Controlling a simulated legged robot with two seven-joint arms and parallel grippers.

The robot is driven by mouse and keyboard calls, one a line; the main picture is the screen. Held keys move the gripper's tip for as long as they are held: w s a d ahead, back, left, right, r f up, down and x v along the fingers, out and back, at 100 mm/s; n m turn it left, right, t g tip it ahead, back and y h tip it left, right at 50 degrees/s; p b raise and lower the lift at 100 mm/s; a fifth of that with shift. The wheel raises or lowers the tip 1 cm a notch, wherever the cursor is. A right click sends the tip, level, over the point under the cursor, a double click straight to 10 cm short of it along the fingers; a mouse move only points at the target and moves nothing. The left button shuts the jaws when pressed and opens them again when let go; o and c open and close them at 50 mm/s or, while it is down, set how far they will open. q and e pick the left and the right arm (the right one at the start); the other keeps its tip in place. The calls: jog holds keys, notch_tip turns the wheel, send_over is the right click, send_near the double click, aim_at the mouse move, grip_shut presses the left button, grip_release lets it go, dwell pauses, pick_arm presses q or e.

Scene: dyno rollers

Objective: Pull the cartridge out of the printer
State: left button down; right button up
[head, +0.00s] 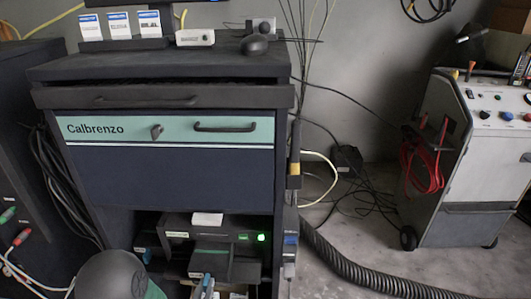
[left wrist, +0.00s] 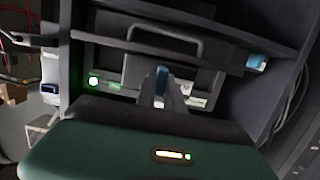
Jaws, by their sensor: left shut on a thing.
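The dark printer (head: 228,229) sits on the lower shelf of the cabinet, with a lit green light at its right front. It shows upside down in the left wrist view (left wrist: 115,60). My left gripper (head: 207,287) is in front of the printer at the bottom of the head view, where its fingers are partly cut off. In the left wrist view its grey fingers (left wrist: 161,92) are closed on a small blue piece (left wrist: 162,74), which looks like the cartridge's end. The rest of the cartridge is hidden. My right gripper is out of view.
The dark cabinet (head: 170,180) has a closed teal-and-navy panel above the shelf opening. Its side walls bound the room around the printer. A ribbed hose (head: 350,272) and loose cables lie on the floor at right. A white machine (head: 470,160) stands far right.

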pick_arm(q)
jog(key=shift+r+p, duration=0.55)
jog(key=shift+r, duration=0.2)
